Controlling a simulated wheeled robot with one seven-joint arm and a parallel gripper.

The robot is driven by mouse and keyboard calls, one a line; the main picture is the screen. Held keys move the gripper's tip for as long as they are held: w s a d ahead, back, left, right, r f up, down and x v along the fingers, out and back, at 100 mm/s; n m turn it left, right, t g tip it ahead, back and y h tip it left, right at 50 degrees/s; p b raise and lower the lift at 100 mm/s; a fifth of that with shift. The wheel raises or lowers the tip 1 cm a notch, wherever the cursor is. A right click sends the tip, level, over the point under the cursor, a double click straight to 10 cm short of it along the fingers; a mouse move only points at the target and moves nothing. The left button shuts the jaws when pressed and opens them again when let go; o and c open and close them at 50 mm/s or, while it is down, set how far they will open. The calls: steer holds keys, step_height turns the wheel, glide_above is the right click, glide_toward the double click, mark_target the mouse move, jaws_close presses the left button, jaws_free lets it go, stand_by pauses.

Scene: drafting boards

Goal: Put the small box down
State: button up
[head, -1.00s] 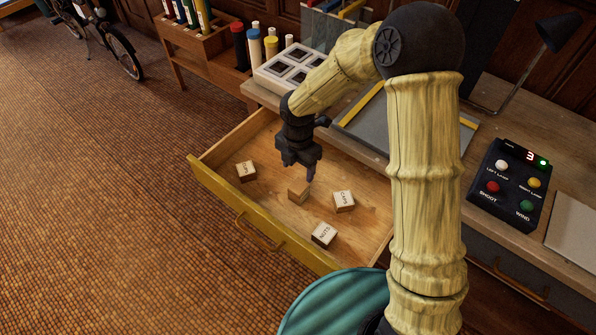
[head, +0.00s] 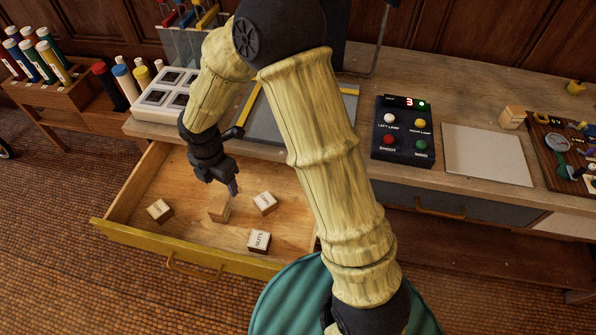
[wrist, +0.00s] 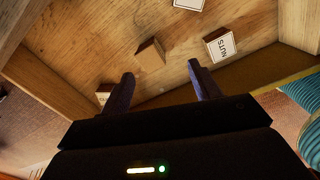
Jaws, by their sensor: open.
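Several small wooden boxes lie in the open drawer (head: 190,263). A plain-sided one (head: 219,208) sits nearest the gripper; in the wrist view this box (wrist: 151,53) lies ahead of the fingertips, apart from them. A box labelled NUTS (head: 259,241) is at the front right, and it also shows in the wrist view (wrist: 220,45). One box (head: 265,202) lies to the right and another (head: 159,210) to the left. My gripper (head: 233,190) hangs above the drawer, open, with nothing between its fingers (wrist: 160,75). I cannot tell which box the task means.
A desk (head: 360,85) stands behind the drawer, with a button panel (head: 404,130), a pale board (head: 487,154) and another small wooden box (head: 512,117). A white compartment tray (head: 165,92) is at the desk's left end. A teal round seat (head: 290,300) is in front.

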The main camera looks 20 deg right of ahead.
steer(key=s+d+r+m+t, duration=0.1)
steer(key=s+d+r+m, duration=0.3)
steer(key=d+m, duration=0.5)
steer(key=s+d+r+m+t, duration=0.1)
steer(key=s+d+r+m, duration=0.4)
steer(key=d+m, duration=0.5)
steer(key=s+m, duration=0.1)
steer(key=m, duration=0.6)
steer(key=shift+s+r, duration=0.15)
steer(key=shift+s, duration=0.2)
steer(key=shift+o, duration=0.6)
